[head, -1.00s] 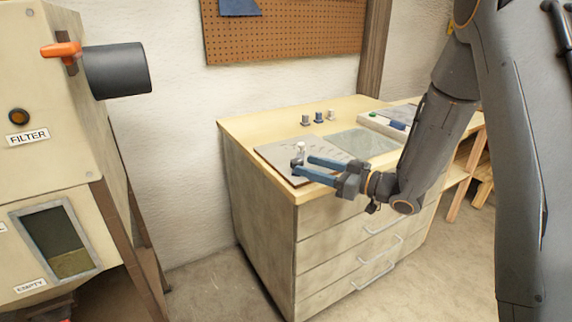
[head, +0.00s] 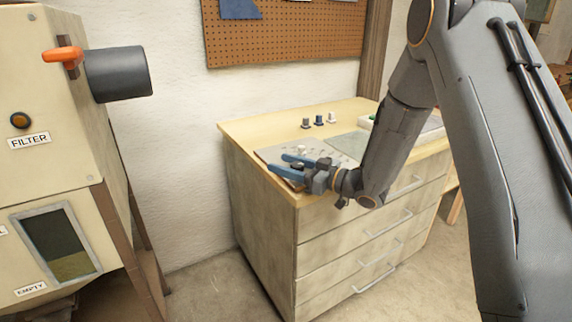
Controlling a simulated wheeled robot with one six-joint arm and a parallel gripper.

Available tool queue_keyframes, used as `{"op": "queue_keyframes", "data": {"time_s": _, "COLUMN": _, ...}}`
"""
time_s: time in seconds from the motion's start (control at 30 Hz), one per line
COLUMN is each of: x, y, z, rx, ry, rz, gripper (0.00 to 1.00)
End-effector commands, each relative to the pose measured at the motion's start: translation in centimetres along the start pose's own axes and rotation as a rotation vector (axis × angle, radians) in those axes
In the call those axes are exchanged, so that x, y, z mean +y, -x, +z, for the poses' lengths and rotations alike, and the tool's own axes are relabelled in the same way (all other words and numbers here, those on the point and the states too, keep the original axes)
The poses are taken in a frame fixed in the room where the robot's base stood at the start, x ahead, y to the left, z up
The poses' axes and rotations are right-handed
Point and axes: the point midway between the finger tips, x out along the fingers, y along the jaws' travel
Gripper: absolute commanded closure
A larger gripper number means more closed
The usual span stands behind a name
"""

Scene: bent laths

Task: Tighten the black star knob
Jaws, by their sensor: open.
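My gripper (head: 279,163) has two blue fingers and is open, reaching leftward over the front left corner of the workbench. Its fingers are low over a grey plate (head: 268,153) with small marks or holes. A small dark thing (head: 297,166) shows between the fingers; it may be the black star knob, but its shape is too small to tell. I cannot tell whether the fingers touch it. A pale round-topped knob (head: 301,149) stands just behind the upper finger. The near part of the plate is hidden by the fingers and wrist.
A grey-green mat (head: 350,145) lies right of the plate, with a tray (head: 430,124) beyond, partly behind my arm. A beige filter machine (head: 40,170) stands at left.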

Motion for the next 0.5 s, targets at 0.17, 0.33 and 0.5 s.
{"op": "queue_keyframes", "data": {"time_s": 0.17, "x": 0.06, "y": 0.08, "z": 0.00, "rx": 0.000, "ry": 0.000, "rz": 0.001, "gripper": 0.66}}
{"op": "queue_keyframes", "data": {"time_s": 0.33, "x": 0.07, "y": 0.10, "z": 0.00, "rx": 0.000, "ry": 0.000, "rz": 0.002, "gripper": 0.93}}
{"op": "queue_keyframes", "data": {"time_s": 0.5, "x": 0.08, "y": 0.10, "z": -0.01, "rx": -0.001, "ry": 0.000, "rz": 0.008, "gripper": 0.93}}
